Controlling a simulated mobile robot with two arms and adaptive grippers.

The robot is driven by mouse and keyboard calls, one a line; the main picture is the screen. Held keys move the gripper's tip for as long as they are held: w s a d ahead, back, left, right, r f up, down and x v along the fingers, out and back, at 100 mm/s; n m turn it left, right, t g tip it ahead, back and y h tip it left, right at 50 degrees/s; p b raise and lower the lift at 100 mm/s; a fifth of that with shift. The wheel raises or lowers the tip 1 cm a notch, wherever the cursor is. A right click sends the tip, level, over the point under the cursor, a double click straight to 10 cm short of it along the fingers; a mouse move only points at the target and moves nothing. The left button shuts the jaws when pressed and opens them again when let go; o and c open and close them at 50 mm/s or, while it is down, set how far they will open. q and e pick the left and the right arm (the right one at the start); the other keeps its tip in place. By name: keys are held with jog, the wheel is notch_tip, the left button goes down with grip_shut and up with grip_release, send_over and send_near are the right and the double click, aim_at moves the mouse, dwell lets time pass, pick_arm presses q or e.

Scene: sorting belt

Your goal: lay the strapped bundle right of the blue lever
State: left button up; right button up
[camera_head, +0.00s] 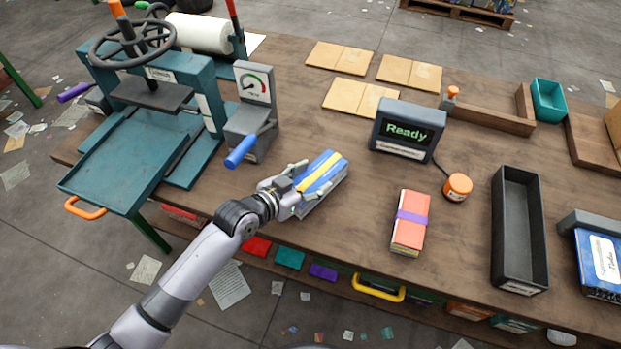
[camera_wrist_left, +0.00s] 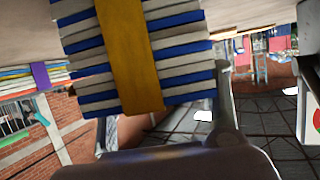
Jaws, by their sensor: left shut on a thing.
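The strapped bundle (camera_head: 321,179) is a stack of blue and white layers with a yellow strap. My left gripper (camera_head: 295,189) is shut on it, to the right of the blue lever (camera_head: 240,151) and near the table's front edge. In the left wrist view the bundle (camera_wrist_left: 135,50) fills the upper middle, with a finger beside its right side. Whether its underside touches the table is hard to tell. The blue lever sticks out from a grey gauge stand (camera_head: 253,100). My right gripper is not seen.
A red-orange bundle with a purple strap (camera_head: 410,222) lies further right. Behind it stand a "Ready" display (camera_head: 407,130) and an orange button (camera_head: 458,187). A dark tray (camera_head: 519,235) is at right, a teal press (camera_head: 150,120) at left. Bare wood (camera_head: 345,235) lies between the two bundles.

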pick_arm(q)
jog(key=o, duration=1.6)
jog(key=shift+o, duration=0.2)
jog(key=shift+f, duration=0.1)
jog(key=shift+s+r, duration=0.1)
jog(key=shift+r, duration=0.15)
jog(key=v, duration=1.2)
jog(key=shift+b, duration=0.35)
jog(key=shift+f, duration=0.1)
